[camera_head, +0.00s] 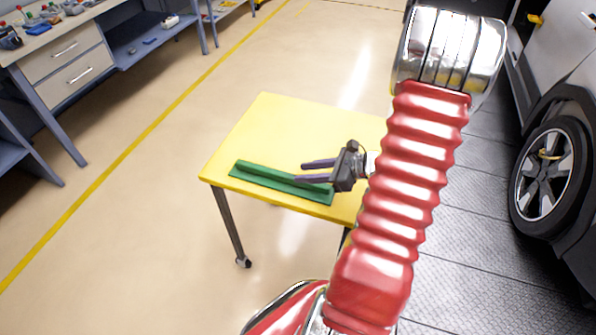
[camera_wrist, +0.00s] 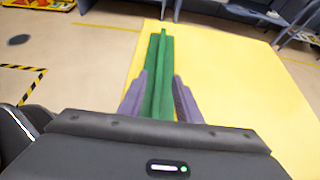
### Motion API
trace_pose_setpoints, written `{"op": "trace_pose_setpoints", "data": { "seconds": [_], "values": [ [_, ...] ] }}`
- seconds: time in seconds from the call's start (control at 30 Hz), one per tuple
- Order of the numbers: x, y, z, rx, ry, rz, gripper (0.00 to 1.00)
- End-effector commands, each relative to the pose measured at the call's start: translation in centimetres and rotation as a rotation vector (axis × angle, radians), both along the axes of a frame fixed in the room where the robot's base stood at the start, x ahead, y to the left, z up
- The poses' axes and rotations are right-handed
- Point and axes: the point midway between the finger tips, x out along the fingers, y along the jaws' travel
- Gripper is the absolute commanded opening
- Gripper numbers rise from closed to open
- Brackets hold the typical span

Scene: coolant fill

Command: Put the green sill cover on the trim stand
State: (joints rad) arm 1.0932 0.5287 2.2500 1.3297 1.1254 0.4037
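The green sill cover (camera_head: 262,178) is a long, narrow strip with a raised rib, lying along the front edge of the yellow table (camera_head: 270,125). In the wrist view the cover (camera_wrist: 160,75) runs lengthwise away from me, between the two purple fingers. My gripper (camera_head: 307,172) is open, with a visible gap between its fingers. It is at the right end of the cover, and the lower finger overlaps the cover in the head view. I cannot tell whether the fingers touch it. No separate thing is clearly recognisable as the trim stand.
The rest of the yellow tabletop is bare. A workbench with drawers (camera_head: 70,70) stands at the upper left. A car with a dark wheel (camera_head: 545,180) stands on the right. Open floor with a yellow line (camera_head: 135,145) lies left of the table.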

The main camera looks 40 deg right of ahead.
Motion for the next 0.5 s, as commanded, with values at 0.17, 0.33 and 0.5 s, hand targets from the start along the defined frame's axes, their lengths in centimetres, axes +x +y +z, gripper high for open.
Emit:
{"op": "trace_pose_setpoints", "data": {
  "seconds": [0.17, 0.33, 0.5],
  "values": [
    [-2.0, -1.3, 1.3, -0.002, -0.001, -0.003, 0.31],
    [-3.1, -1.9, 2.0, -0.001, 0.0, -0.002, 0.31],
    [-3.3, -1.9, 2.1, 0.0, 0.0, 0.0, 0.31]
  ]
}}
